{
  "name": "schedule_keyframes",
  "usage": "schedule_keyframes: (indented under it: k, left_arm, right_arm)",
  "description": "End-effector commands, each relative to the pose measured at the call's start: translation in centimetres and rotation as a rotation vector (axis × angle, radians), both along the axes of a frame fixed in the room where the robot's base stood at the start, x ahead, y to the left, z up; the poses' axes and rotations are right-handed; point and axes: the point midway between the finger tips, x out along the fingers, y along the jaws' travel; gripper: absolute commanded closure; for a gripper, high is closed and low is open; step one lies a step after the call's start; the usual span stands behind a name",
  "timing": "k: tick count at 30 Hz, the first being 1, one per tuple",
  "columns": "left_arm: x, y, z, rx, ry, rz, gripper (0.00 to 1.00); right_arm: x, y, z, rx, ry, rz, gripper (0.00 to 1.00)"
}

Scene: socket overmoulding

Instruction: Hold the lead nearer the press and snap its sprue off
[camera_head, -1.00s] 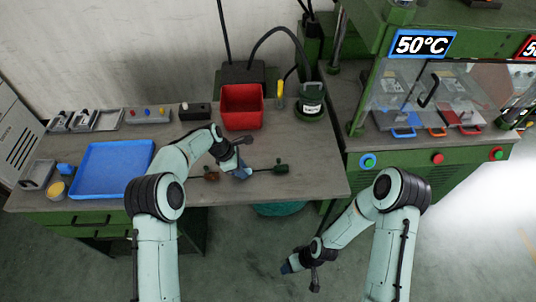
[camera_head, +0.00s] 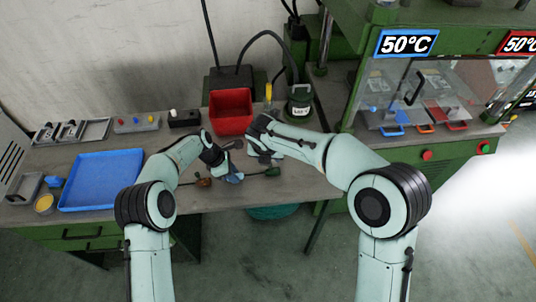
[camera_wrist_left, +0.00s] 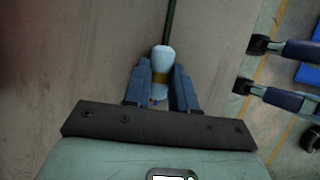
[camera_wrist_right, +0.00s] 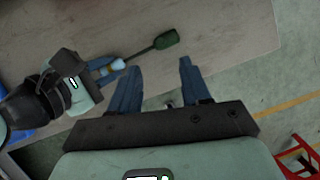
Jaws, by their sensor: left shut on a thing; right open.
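The lead lies along the table's front part. It has a light blue plug (camera_head: 235,178) with a brass band, a thin dark cable (camera_wrist_right: 139,53) and a dark green moulded end (camera_head: 272,172), which also shows in the right wrist view (camera_wrist_right: 166,39). My left gripper (camera_wrist_left: 160,70) is shut on the plug (camera_wrist_left: 161,57), one finger on each side. I cannot make out the sprue as a separate part.
A small brown piece (camera_head: 204,182) lies left of the plug. A blue tray (camera_head: 101,179) lies at left. The press (camera_head: 421,100) stands at right.

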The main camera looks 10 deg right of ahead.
Motion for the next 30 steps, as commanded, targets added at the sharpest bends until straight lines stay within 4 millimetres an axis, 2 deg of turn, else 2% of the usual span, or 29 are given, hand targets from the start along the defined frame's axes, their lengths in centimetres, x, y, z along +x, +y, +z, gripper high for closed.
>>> schedule_keyframes:
  k: [5, 18, 24, 30]
  left_arm:
    - [0.0, 0.0, 0.0, 0.0, 0.0, 0.0, 1.0]
    - [0.0, 0.0, 0.0, 0.0, 0.0, 0.0, 1.0]
    - [0.0, 0.0, 0.0, 0.0, 0.0, 0.0, 1.0]
    - [0.0, 0.0, 0.0, 0.0, -0.001, 0.0, 1.0]
  right_arm:
    - [0.7, -0.3, -1.7, -0.011, 0.003, 0.009, 0.53]
    - [3.6, -1.0, -9.0, -0.007, 0.002, 0.008, 0.53]
    - [4.3, -1.2, -10.6, -0.006, 0.001, 0.007, 0.53]
    - [4.5, -1.2, -11.0, -0.006, 0.001, 0.007, 0.53]
